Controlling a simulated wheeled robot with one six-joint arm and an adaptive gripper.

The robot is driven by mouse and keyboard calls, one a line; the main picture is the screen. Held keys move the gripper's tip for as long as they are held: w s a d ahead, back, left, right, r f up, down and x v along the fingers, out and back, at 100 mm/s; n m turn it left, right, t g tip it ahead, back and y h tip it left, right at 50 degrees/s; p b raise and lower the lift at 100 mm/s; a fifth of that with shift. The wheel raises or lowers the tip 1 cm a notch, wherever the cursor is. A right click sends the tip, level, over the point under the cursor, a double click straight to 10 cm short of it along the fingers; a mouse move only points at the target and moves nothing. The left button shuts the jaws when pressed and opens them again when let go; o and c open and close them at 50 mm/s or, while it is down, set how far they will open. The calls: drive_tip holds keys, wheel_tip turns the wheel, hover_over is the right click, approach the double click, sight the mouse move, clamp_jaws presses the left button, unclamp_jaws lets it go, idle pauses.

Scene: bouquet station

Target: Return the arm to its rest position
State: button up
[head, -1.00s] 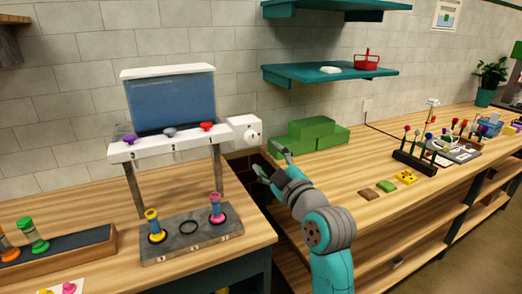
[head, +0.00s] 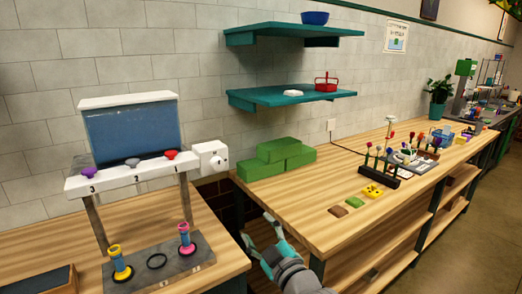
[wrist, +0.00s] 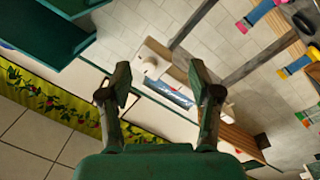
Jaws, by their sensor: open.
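My gripper (head: 257,228) is in the lower middle of the head view, over the gap between the two wooden benches. Its two fingers are spread apart with nothing between them. In the wrist view the dark fingers (wrist: 160,75) also stand apart and empty. The visible part of my arm runs from the gripper to the bottom edge of the head view; the rest is out of frame.
A white dispenser with a blue tank (head: 132,130) stands left, above a grey base (head: 160,278) with yellow and pink vases. Green blocks (head: 275,160), a dark flower rack (head: 380,172) and small coloured squares (head: 355,202) are on the right bench (head: 290,205).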

drive_tip(key=s+d+f+m+h, duration=0.35)
drive_tip(key=s+d+f, duration=0.35)
drive_tip(key=s+f, duration=0.4)
drive_tip(key=s+d+f+m+h, duration=0.3)
drive_tip(key=s+d+f+m, duration=0.3)
drive_tip(key=s+f, duration=0.55)
drive_tip(key=s+d+m+h, duration=0.1)
drive_tip(key=s+d+m, duration=0.1)
drive_tip(key=s, duration=1.2)
drive_tip(key=s+d+m+g+h, duration=0.1)
drive_tip(key=s+d, duration=0.3)
drive_tip(key=s, duration=0.9)
drive_tip(key=shift+s+d+r+m+g, duration=0.15)
drive_tip(key=shift+s+d+m+g, duration=0.15)
drive_tip(key=shift+s+m, duration=0.1)
